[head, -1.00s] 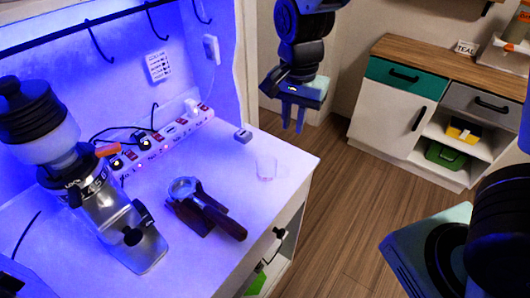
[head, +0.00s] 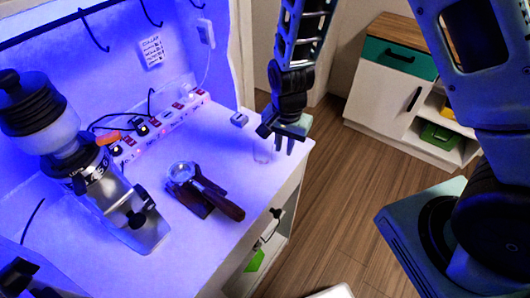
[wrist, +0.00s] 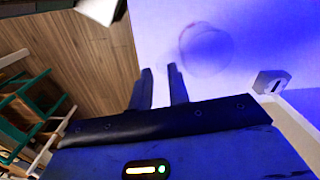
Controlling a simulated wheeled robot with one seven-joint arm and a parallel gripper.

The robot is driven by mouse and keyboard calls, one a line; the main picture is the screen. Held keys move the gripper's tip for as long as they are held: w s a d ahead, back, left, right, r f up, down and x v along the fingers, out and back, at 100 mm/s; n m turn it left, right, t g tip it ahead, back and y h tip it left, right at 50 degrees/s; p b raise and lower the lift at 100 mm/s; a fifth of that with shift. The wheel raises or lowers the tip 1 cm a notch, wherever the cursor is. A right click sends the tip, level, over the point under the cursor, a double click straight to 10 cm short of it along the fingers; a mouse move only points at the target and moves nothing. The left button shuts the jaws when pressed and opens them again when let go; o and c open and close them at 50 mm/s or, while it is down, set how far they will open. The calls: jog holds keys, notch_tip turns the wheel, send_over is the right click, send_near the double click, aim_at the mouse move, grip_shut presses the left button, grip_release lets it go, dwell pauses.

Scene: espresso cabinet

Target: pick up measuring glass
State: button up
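The measuring glass (head: 261,153) is a small clear vessel near the right edge of the white counter, faint against the surface. In the wrist view the glass (wrist: 207,48) shows as a round transparent outline, beyond the fingertips and to their right. My gripper (head: 284,147) is close to the glass, on its right side by the counter edge in the head view. In the wrist view its two fingers (wrist: 159,70) are apart with nothing between them. The gap between fingers and glass is hard to judge.
A portafilter (head: 205,192) rests on a stand left of the glass. A grinder (head: 75,160) stands further left. A power strip (head: 165,130) runs along the back wall, with a small white block (head: 239,119) near its end. Wooden floor (head: 330,190) lies right of the counter.

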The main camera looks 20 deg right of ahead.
aim_at(282, 160)
jog(key=shift+a+f+p, duration=0.1)
jog(key=shift+f+p, duration=0.55)
jog(key=shift+f, duration=1.35)
grip_shut()
